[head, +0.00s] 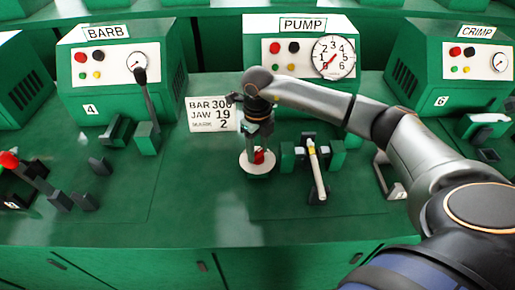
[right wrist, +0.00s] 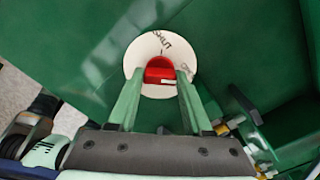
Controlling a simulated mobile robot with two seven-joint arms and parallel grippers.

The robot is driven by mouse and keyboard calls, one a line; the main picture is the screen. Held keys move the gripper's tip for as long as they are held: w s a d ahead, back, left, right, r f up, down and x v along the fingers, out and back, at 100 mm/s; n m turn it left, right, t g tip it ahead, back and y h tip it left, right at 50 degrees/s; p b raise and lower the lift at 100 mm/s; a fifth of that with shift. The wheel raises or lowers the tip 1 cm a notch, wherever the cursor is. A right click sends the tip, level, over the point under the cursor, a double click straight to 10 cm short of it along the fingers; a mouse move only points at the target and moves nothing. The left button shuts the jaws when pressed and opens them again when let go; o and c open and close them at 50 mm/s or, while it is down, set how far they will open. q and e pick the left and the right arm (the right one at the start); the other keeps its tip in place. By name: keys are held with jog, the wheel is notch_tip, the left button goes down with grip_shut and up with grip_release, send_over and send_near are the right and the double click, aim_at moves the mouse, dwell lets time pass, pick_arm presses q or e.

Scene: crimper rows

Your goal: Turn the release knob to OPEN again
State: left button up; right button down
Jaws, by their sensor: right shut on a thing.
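The red release knob (head: 259,157) sits on a round white dial on the green bench top, below the PUMP box. In the right wrist view the knob (right wrist: 160,70) is at the middle of the dial (right wrist: 146,47). Lettering that looks like SHUT shows at the dial's upper edge; a second word at the right is partly hidden by a finger. A pale mark runs across the knob's lower part. My right gripper (right wrist: 158,76) comes down from above, its two green fingers closed on either side of the knob. My left gripper is not in view.
The PUMP box (head: 270,62) with its gauge (head: 333,57) stands behind. A sign (head: 211,114) reads BAR 300, JAW 19. A crimping fixture with a pale lever (head: 317,170) is right of the dial. The BARB box's lever (head: 147,95) rises at left. The bench front is clear.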

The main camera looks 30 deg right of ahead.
aim_at(257, 152)
jog(key=shift+c, duration=1.6)
grip_release()
jog(key=shift+r, duration=0.1)
notch_tip(257, 152, up, 12)
jog(key=shift+r+b, duration=0.2)
jog(key=shift+b, duration=0.2)
